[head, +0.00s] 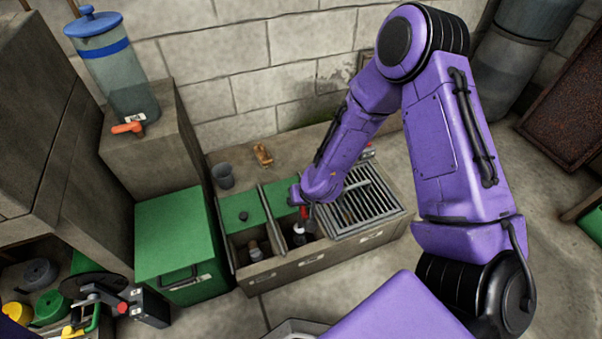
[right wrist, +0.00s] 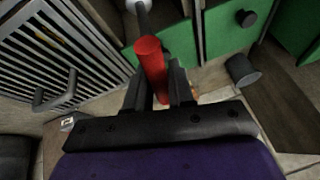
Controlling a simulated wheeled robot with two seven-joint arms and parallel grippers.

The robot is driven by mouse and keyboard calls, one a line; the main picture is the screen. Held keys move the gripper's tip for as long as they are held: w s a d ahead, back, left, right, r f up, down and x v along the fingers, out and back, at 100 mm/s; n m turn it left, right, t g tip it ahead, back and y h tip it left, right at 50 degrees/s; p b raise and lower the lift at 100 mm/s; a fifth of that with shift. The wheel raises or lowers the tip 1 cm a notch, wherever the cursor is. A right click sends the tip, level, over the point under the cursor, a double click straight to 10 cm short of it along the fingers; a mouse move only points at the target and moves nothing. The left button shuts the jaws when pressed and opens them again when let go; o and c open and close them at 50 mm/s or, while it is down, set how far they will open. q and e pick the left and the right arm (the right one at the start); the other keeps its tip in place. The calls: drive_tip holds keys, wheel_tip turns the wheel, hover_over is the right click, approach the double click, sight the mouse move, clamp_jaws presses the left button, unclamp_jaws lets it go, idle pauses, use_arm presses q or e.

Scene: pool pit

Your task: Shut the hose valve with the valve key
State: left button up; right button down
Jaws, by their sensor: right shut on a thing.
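My right gripper (head: 307,211) is over the low box at the wall, above an open compartment between a green panel and the metal grate. In the right wrist view its two dark fingers (right wrist: 160,88) are shut on the red grip (right wrist: 150,58) of a tool, which I take for the valve key. A grey shaft (right wrist: 143,18) runs from the grip away from the gripper toward a pale rounded part (right wrist: 131,5). In the head view a pale-topped fitting (head: 299,233) shows in that compartment. Whether key and fitting touch is unclear. No hose valve is clearly identifiable.
The grate (head: 372,205) covers the right compartment. Another open compartment holds dark fittings (head: 254,250). A grey cup (head: 223,176) and a tan object (head: 263,155) stand behind.

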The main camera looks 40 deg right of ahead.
drive_tip(key=shift+f, duration=0.15)
drive_tip(key=shift+f+b, duration=0.3)
drive_tip(key=shift+f, duration=0.4)
idle(0.3)
